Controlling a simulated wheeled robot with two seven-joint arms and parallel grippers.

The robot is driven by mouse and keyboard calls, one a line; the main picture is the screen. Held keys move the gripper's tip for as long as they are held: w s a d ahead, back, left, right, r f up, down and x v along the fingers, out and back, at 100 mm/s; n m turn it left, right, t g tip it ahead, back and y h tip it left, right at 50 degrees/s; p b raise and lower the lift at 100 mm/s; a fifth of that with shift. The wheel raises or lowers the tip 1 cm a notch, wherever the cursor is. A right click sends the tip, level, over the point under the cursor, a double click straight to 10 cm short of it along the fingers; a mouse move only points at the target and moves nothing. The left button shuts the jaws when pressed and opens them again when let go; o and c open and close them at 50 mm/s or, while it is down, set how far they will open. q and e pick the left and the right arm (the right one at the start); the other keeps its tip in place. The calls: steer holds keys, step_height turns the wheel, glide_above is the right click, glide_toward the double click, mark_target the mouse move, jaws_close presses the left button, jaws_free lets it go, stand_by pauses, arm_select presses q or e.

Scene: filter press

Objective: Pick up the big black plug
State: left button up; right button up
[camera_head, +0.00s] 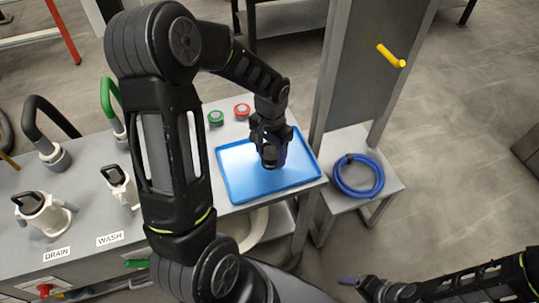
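My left gripper (272,155) points down over the blue tray (232,190) on the grey bench. A dark round shape shows at its fingertips and may be the big black plug, but black on black hides where the gripper ends. I cannot tell whether the fingers are open or shut on it, or whether it touches the tray. No other black plug shows in the tray; part of the tray is hidden by my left arm. My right gripper (362,284) is low at the bottom right, away from the bench, its fingers too unclear to judge.
A green button (215,118) and a red button (242,110) sit behind the tray. A grey post (357,75) with a yellow handle (391,56) stands right of it. A coiled blue hose (358,176) lies on a side shelf. DRAIN and WASH fittings stand at left.

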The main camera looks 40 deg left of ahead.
arm_select(q)
steer(key=c, duration=1)
steer(key=shift+r, duration=0.15)
step_height(320, 180, up, 10)
steer(key=shift+f, duration=0.1)
